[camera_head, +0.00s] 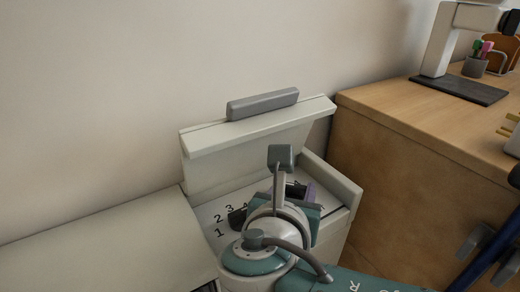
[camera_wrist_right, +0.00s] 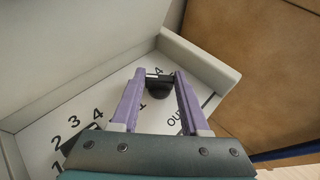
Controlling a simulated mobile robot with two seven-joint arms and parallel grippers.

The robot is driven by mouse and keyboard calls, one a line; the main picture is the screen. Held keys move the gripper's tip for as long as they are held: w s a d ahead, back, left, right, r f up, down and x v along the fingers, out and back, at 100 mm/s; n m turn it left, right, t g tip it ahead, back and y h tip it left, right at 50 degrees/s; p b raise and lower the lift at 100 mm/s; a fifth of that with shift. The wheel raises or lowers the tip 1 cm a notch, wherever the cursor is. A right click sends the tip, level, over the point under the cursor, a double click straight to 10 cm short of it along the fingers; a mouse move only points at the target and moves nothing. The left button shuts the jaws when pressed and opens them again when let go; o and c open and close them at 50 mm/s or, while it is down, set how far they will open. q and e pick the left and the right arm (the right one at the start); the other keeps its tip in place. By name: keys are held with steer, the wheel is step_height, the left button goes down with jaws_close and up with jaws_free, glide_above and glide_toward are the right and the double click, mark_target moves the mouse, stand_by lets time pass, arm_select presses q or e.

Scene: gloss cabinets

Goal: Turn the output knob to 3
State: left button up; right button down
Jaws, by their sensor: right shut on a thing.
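The output knob (camera_wrist_right: 158,88) is a small dark knob on the white control panel (camera_head: 212,212), inside the raised-lid housing. Part of an "OU" label shows beside it in the right wrist view. My right gripper (camera_wrist_right: 160,76) has its purple fingers closed on either side of this knob. In the head view the right gripper (camera_head: 298,190) is over the panel's right part, and my wrist hides most of the knob. I cannot tell which number the knob points to. A second dark knob (camera_head: 237,218) sits to the left by printed numbers 1 to 3. My left gripper is not in view.
The raised white lid (camera_head: 255,135) with a grey handle (camera_head: 262,104) stands behind the panel. A raised side wall (camera_head: 330,180) borders it on the right. A wooden desk (camera_head: 400,105) with a lamp base (camera_head: 458,90) and a pen cup (camera_head: 474,67) stands further right.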

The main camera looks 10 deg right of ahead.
steer(key=m+h+b, duration=0.1)
steer(key=m+g+h+b, duration=0.1)
steer(key=b, duration=0.1)
steer(key=shift+w+a+f+m+g+h, duration=0.2)
steer(key=shift+m+g+h, duration=0.1)
steer(key=shift+h, duration=0.1)
steer(key=shift+r+m+g+h+b, duration=0.15)
steer(key=shift+m+g+h+b, duration=0.4)
steer(key=shift+b, duration=0.35)
steer(key=shift+c, duration=2)
jaws_free()
steer(key=shift+r, duration=0.1)
